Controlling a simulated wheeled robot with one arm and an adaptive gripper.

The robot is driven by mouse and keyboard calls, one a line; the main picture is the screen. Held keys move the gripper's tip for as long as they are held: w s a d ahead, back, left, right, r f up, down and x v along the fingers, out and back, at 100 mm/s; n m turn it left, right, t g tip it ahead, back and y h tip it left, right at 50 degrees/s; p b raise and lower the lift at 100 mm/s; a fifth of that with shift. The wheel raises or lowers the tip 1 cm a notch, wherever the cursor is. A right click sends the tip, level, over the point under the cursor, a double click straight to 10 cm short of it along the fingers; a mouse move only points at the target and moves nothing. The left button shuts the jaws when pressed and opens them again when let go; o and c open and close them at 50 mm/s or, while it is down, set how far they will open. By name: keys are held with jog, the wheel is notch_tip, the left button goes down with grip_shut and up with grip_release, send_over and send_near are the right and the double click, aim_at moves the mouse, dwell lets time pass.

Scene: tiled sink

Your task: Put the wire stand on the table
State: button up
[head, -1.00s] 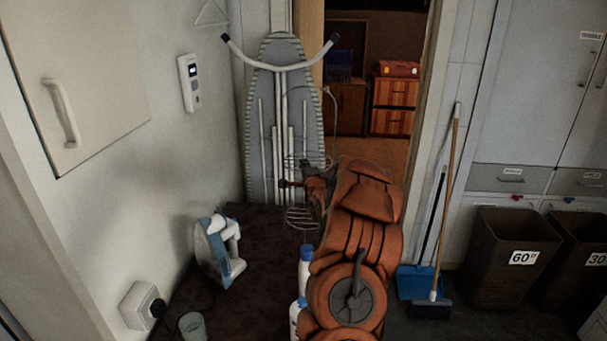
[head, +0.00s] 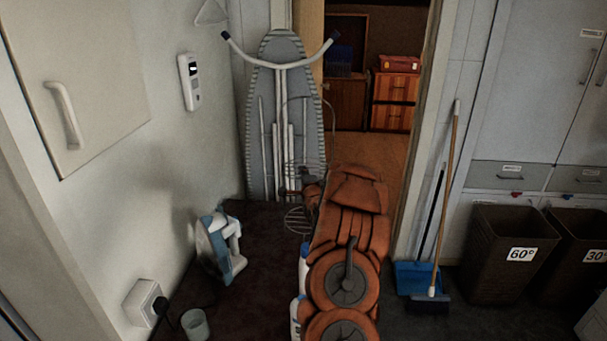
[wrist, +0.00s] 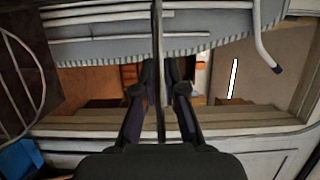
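The wire stand (head: 299,221) is a thin grey wire frame with round wire hoops, upright in front of the ironing board in the head view. My gripper (head: 311,190) is at its middle, partly hidden by my arm. In the wrist view the gripper's fingers (wrist: 161,85) are close on either side of a thin dark rod of the stand, and a curved wire of the stand (wrist: 37,60) shows at left. The table (head: 255,270) is the dark surface below. I cannot tell whether the stand's base touches it.
An iron (head: 220,246), a cup (head: 195,325) and white-blue bottles (head: 303,262) stand on the table. The ironing board (head: 283,130) leans behind. A broom (head: 444,200) and laundry baskets (head: 505,255) are at right. The table's middle is clear.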

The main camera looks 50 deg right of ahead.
jog(key=o, duration=0.4)
jog(key=shift+r, duration=0.1)
